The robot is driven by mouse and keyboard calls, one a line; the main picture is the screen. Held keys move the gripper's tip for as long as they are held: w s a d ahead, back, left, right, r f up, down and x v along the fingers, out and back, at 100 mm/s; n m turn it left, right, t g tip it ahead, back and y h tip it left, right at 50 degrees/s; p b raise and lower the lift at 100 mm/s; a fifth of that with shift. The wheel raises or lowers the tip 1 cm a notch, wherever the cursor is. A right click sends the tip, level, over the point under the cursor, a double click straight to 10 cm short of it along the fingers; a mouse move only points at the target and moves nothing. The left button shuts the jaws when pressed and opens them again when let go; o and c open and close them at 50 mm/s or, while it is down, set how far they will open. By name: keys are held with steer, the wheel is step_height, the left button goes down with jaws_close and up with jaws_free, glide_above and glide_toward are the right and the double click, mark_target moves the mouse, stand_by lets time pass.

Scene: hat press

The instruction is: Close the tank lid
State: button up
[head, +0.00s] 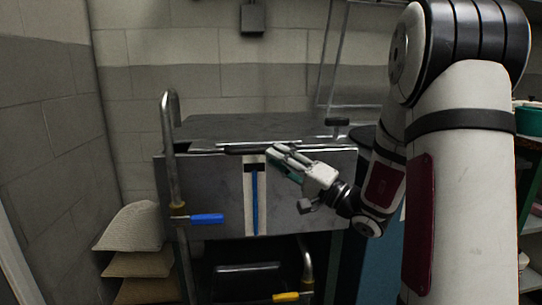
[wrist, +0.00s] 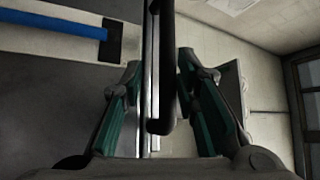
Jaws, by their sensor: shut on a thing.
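The tank (head: 205,190) is a grey metal box with a blue gauge strip (head: 255,200) on its front; the strip also shows in the wrist view (wrist: 60,27). A dark bar handle (head: 245,150) runs along the lid's front edge and comes between my fingers in the wrist view (wrist: 167,90). My gripper (head: 279,156), with green finger pads, is shut on this handle near its right end. The fingers partly hide the handle's right end.
A bent pipe with a blue valve lever (head: 207,218) stands at the tank's left front. A yellow lever (head: 286,297) is below. Stacked sacks (head: 135,262) lie at left. A brick wall stands behind, and shelves (head: 530,190) are at far right.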

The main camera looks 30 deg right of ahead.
steer(key=v, duration=0.9)
steer(key=shift+f, duration=0.1)
